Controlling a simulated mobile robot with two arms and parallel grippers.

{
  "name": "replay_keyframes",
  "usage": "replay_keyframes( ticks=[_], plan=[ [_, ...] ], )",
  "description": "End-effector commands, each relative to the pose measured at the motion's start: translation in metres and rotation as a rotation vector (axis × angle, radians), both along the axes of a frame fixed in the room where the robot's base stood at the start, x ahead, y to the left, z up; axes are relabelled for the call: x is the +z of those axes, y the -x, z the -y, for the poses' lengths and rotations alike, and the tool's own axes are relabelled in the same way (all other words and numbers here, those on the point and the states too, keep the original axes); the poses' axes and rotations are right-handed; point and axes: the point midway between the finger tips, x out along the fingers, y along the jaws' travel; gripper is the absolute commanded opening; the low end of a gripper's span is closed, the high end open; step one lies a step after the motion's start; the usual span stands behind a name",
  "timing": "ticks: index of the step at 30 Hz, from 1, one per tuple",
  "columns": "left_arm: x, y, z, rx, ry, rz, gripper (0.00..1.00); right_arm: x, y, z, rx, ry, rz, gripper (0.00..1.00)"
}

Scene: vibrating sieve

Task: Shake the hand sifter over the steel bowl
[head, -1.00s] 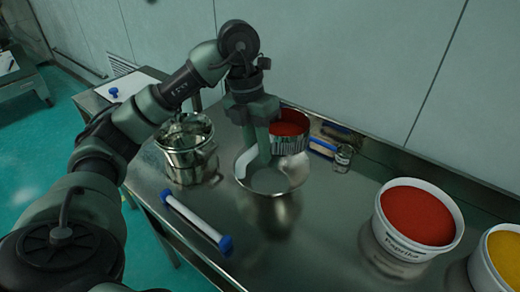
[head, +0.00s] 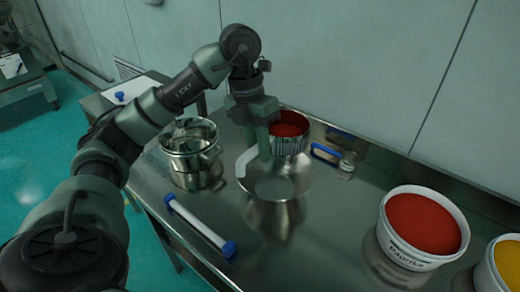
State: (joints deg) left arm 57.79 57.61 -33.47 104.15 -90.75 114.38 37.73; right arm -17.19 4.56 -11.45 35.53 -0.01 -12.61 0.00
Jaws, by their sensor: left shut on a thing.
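The hand sifter (head: 291,145) is a ribbed metal cup with red powder inside. It is held upright above the back of the steel bowl (head: 276,208), apart from the table. My left gripper (head: 262,145) points down at the sifter's left side and is shut on its handle, which the fingers mostly hide. A pale curved piece (head: 243,166) shows just left of the fingers, probably part of that handle. The bowl stands on the steel table (head: 325,235); its visible inside looks bare, and its back is partly hidden by the sifter. My right gripper is out of view.
A steel pot (head: 191,160) stands left of the bowl. A white rod with blue ends (head: 200,225) lies in front. A blue-edged brush-like item (head: 325,153) and small jar (head: 347,165) lie behind right. A paprika tub (head: 405,252) and yellow-powder tub (head: 488,270) stand right.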

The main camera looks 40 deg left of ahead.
Motion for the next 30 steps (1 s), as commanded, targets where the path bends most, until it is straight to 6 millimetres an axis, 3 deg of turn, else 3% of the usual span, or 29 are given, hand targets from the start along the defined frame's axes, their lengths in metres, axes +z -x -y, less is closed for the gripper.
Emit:
replay_keyframes(
  ticks=[8,30],
  plan=[
    [-0.003,0.000,-0.001,0.000,0.000,0.001,0.00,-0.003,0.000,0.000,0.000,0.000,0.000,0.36],
    [-0.041,0.000,-0.001,0.000,0.000,0.001,0.00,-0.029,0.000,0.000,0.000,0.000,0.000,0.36]
  ],
)
